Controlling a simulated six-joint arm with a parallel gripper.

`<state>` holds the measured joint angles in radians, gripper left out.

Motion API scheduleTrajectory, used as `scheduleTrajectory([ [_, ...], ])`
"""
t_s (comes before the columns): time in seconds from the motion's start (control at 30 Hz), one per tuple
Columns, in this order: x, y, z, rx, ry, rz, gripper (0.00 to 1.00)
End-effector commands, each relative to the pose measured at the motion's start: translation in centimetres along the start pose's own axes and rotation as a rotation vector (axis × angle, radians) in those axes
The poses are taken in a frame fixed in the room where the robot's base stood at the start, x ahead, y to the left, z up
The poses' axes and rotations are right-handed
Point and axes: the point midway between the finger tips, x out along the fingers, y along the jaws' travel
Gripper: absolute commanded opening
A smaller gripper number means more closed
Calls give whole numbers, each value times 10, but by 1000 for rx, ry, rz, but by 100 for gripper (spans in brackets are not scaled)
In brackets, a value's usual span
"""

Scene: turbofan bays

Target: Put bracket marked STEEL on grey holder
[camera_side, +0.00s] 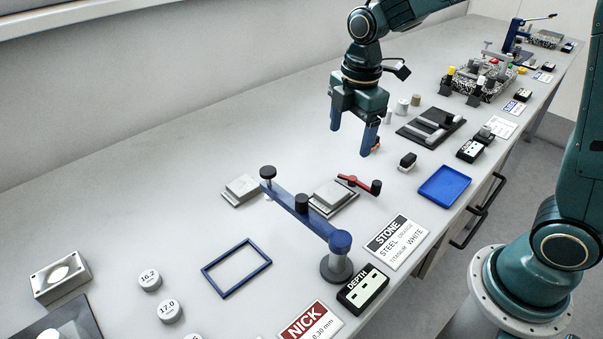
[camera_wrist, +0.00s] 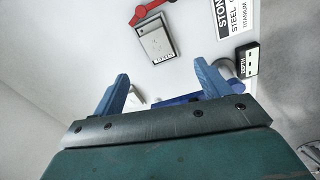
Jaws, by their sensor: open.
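My gripper (camera_side: 353,137) is open and empty, raised above the bench with its two blue fingers pointing down. In the wrist view the fingers (camera_wrist: 161,77) are spread apart with nothing between their tips. A pale grey block on a flat plate (camera_side: 332,196) lies beyond the blue swing arm; in the wrist view a grey plate (camera_wrist: 157,42) has small print at its lower edge, too small to read surely. A second pale grey block on a plate (camera_side: 241,188) lies further left. I cannot tell which piece is marked STEEL or which is the grey holder.
The blue swing arm (camera_side: 305,212) with black knobs stands over the bench. A red lever (camera_side: 360,184) is beside the block. A blue tray (camera_side: 445,186), a dark rack with grey bars (camera_side: 430,127), a STONE card (camera_side: 394,241) and an empty blue frame (camera_side: 236,267) are around.

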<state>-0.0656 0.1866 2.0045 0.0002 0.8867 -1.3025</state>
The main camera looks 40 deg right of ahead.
Motion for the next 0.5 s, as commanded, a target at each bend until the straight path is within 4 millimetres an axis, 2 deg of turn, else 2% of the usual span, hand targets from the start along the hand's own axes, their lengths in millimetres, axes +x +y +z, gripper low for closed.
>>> scheduleTrajectory([
  [0.2,-39,-31,13,247,30,78,76],
  [0.5,-77,-80,31,599,100,170,76],
])
